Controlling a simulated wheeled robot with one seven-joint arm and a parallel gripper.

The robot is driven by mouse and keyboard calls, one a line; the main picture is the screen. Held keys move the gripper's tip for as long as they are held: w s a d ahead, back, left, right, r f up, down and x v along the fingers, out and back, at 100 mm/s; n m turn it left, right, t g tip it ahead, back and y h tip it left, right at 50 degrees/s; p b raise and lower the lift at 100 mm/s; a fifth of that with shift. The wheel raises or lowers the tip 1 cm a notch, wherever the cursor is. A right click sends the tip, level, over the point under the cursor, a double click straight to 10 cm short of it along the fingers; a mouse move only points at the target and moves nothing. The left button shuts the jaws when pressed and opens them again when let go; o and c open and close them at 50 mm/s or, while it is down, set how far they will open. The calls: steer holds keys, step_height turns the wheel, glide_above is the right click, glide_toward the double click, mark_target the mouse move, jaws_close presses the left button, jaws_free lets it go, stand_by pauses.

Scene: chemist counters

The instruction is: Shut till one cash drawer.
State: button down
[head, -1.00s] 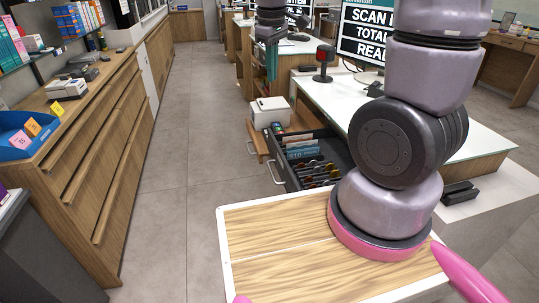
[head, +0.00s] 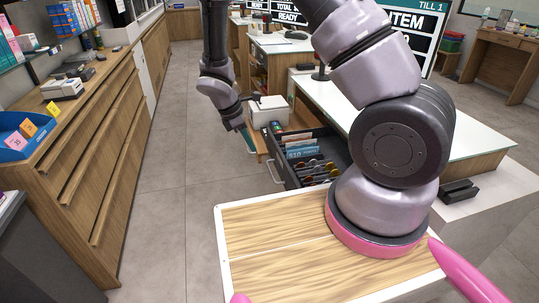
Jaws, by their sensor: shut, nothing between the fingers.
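The till one cash drawer (head: 280,158) stands pulled out to the left from under the white-topped counter. Banknotes and several coin cups show inside it, and a pale bar handle (head: 273,174) is on its front. My gripper (head: 249,144) is shut and empty, pointing down just left of and beyond the drawer's front. Its teal fingers are small in view and partly hidden by the dark wrist. I cannot tell whether they touch anything.
A white printer (head: 269,111) sits on a pulled-out wooden shelf just beyond the drawer. The till one screen (head: 428,40) stands on the counter (head: 475,130). A wooden drawer cabinet (head: 100,130) lines the left. The aisle floor (head: 180,150) between is clear.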

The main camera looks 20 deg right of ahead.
steer(key=x, duration=0.6)
glide_above(276, 166)
steer(key=a, duration=0.2)
steer(key=shift+s+a, duration=0.15)
